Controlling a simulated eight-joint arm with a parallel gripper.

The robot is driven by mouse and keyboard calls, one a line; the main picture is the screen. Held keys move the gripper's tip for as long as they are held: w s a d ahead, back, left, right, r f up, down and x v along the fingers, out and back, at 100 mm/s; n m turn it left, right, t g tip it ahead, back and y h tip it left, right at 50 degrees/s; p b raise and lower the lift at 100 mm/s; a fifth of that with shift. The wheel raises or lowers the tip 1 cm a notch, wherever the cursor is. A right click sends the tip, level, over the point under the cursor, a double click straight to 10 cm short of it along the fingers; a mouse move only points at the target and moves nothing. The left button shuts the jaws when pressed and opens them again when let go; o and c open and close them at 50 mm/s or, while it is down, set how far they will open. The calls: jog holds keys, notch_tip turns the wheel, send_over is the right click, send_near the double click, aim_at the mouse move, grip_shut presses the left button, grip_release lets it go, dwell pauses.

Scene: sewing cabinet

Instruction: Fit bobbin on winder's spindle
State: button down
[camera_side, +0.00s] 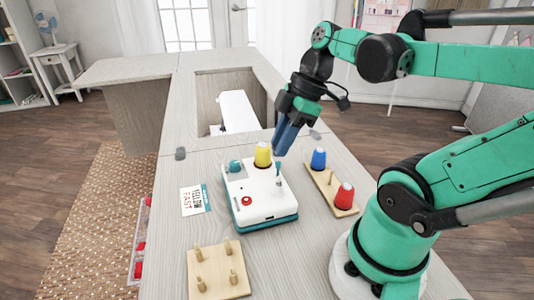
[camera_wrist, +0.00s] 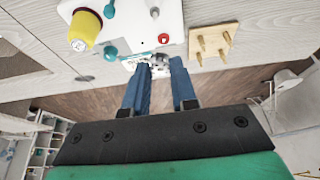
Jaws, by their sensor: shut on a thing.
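The winder (camera_side: 265,198) is a white box with a teal base on the cabinet top. Its top carries a yellow thread spool (camera_side: 263,155), a teal knob (camera_side: 235,166), a thin teal-topped post (camera_side: 278,171) and a red button (camera_side: 247,200). A small grey round fitting (camera_wrist: 154,12) also shows on it in the wrist view. I cannot tell for sure which part is the spindle. My gripper (camera_side: 279,152), with blue fingers, is above the winder's back right. In the wrist view, it is shut on a small silvery piece (camera_wrist: 157,66), apparently the bobbin, partly hidden by the fingers.
A wooden rack with blue (camera_side: 318,159) and red (camera_side: 344,196) spools stands right of the winder. A pegged wooden board (camera_side: 218,275) lies in front. A printed card (camera_side: 195,200) lies left. An opening with a white machine (camera_side: 237,112) is behind.

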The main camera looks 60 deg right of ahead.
jog(key=shift+s+d+f, duration=0.1)
jog(key=shift+f, duration=1.1)
jog(key=shift+s+d+f, duration=0.1)
jog(key=shift+f, duration=1.05)
jog(key=shift+f, duration=1)
dwell(2.1)
jog(key=c, duration=0.6)
grip_release()
jog(key=shift+v, duration=2.8)
